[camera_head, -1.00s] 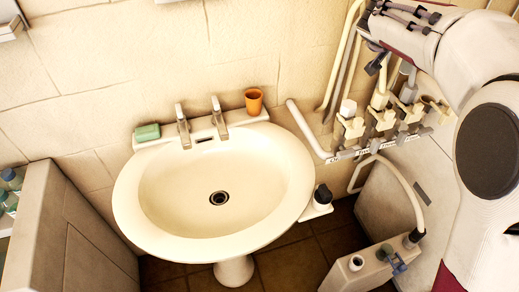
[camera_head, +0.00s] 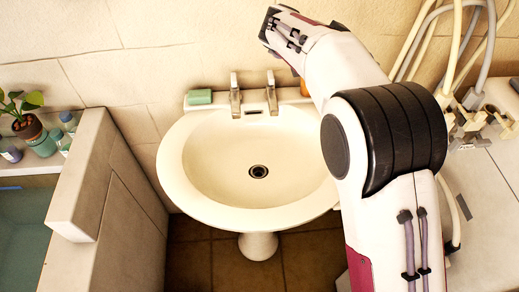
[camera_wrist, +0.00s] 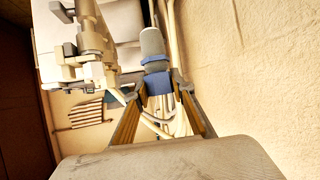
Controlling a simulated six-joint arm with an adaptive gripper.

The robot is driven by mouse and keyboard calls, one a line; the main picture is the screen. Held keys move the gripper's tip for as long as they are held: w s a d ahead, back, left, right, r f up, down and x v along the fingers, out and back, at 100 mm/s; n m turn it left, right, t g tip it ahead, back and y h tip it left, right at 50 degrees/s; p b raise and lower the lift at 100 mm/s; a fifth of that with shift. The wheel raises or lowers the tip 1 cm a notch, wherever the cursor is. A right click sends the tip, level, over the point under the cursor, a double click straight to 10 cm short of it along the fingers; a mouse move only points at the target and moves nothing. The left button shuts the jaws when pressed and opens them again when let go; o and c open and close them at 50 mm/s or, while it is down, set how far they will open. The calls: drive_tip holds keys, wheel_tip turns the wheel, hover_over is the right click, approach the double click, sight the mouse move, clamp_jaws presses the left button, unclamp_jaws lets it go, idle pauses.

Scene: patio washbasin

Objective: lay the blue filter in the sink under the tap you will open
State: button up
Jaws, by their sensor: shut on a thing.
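My gripper (camera_wrist: 156,92) shows in the wrist view with its two fingers closed on the blue filter (camera_wrist: 158,83). The filter has a grey cylindrical body and blue bands and points away from the palm. In the head view my arm's end is high at the right, above the back of the basin, and the fingers and filter are hidden. The white sink (camera_head: 178,165) is empty around its dark drain (camera_head: 258,172). Two metal taps stand on its back rim: a left tap (camera_head: 235,97) and a right tap (camera_head: 271,93). Neither shows running water.
Green soap (camera_head: 200,97) lies on the left back rim. An orange cup (camera_head: 304,88) is mostly hidden behind my arm. A low wall (camera_head: 95,175) stands left, with a potted plant (camera_head: 28,125) and bottles beyond. Pipes and valves (camera_head: 480,120) are at the right.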

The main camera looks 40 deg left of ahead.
drive_tip(key=s+a+f, duration=0.5)
drive_tip(key=s+a, duration=0.3)
drive_tip(key=s, duration=0.1)
drive_tip(key=s+a+f+n+y, duration=0.1)
drive_tip(key=s+a+f, duration=0.5)
drive_tip(key=s+a, duration=0.2)
drive_tip(key=shift+s+f, duration=0.3)
drive_tip(key=shift+s, duration=0.8)
wheel_tip(320, 180, down, 14)
drive_tip(key=shift+r, duration=0.1)
drive_tip(key=shift+w, duration=0.1)
drive_tip(key=w, duration=0.1)
drive_tip(key=w+d, duration=0.1)
drive_tip(key=w, duration=0.1)
drive_tip(key=shift+w+d, duration=0.15)
drive_tip(key=shift+d, duration=0.1)
drive_tip(key=shift+w+f, duration=0.15)
drive_tip(key=shift+f, duration=0.05)
drive_tip(key=shift+f+t, duration=0.3)
drive_tip(key=shift+f, duration=0.1)
